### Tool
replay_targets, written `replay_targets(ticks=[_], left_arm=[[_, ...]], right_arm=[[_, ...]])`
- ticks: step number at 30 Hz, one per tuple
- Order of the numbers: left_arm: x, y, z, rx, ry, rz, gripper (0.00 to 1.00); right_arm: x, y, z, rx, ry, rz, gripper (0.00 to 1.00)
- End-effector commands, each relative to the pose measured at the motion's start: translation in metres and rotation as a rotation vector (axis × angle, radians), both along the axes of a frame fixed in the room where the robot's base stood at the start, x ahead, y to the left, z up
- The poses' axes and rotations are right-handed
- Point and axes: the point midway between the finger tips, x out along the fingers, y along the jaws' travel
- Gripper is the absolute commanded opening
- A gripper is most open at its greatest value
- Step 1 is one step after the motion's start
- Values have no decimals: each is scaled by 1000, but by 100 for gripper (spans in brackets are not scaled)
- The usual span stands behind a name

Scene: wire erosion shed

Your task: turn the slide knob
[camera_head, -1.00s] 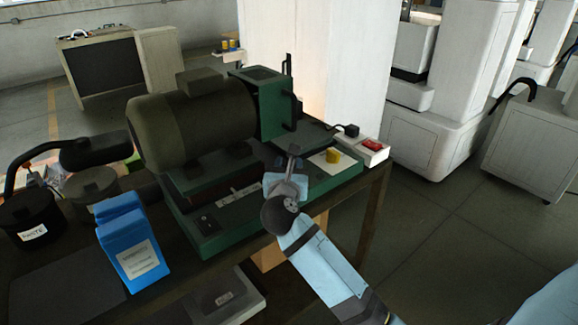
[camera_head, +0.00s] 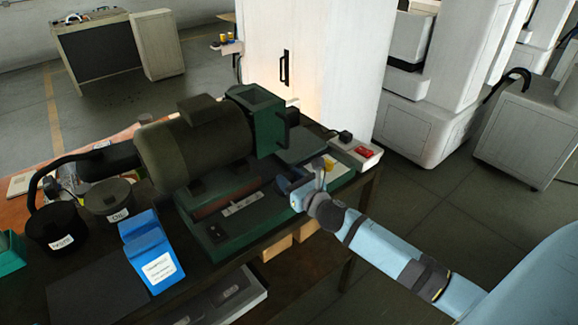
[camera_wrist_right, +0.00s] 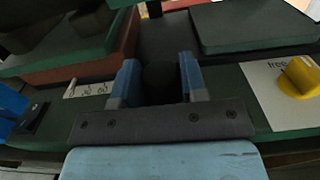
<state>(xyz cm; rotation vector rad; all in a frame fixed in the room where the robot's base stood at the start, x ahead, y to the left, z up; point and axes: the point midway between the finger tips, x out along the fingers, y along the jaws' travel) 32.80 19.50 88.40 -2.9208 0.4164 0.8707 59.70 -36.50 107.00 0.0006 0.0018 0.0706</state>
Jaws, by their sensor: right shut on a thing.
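The green machine (camera_head: 225,222) with a large dark motor (camera_head: 195,150) stands on the bench. My right gripper (camera_head: 296,188) is at its front edge, and its two blue fingertips show in the right wrist view (camera_wrist_right: 158,80). They are shut on a dark, rounded thing (camera_wrist_right: 160,84), apparently the slide knob; its shape is mostly hidden in shadow between the fingers. A yellow knob (camera_wrist_right: 298,77) on a white plate marked "free" sits to the right, apart from the gripper. My left gripper is not in view.
A blue box (camera_head: 150,255) and lidded black pots (camera_head: 60,228) stand left of the machine. A grey box with a red switch (camera_head: 362,152) is at the bench's right end. A white cabinet (camera_head: 315,60) stands behind.

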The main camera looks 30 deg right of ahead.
Motion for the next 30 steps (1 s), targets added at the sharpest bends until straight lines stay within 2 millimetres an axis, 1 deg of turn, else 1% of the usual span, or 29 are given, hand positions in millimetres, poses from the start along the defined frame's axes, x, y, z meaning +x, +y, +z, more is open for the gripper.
replay_targets(ticks=[1,4,7,15,21,30], left_arm=[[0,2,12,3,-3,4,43],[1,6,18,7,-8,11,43],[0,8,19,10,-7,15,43],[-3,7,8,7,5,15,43],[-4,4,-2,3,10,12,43],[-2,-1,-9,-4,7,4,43]], right_arm=[[1,-3,6,-7,0,45,16],[1,-4,5,-6,0,140,16],[1,-4,3,-6,-1,234,16],[3,-6,-1,-4,-3,479,16],[4,-6,-2,-3,-4,629,16],[4,-7,-1,-1,-4,766,15]])
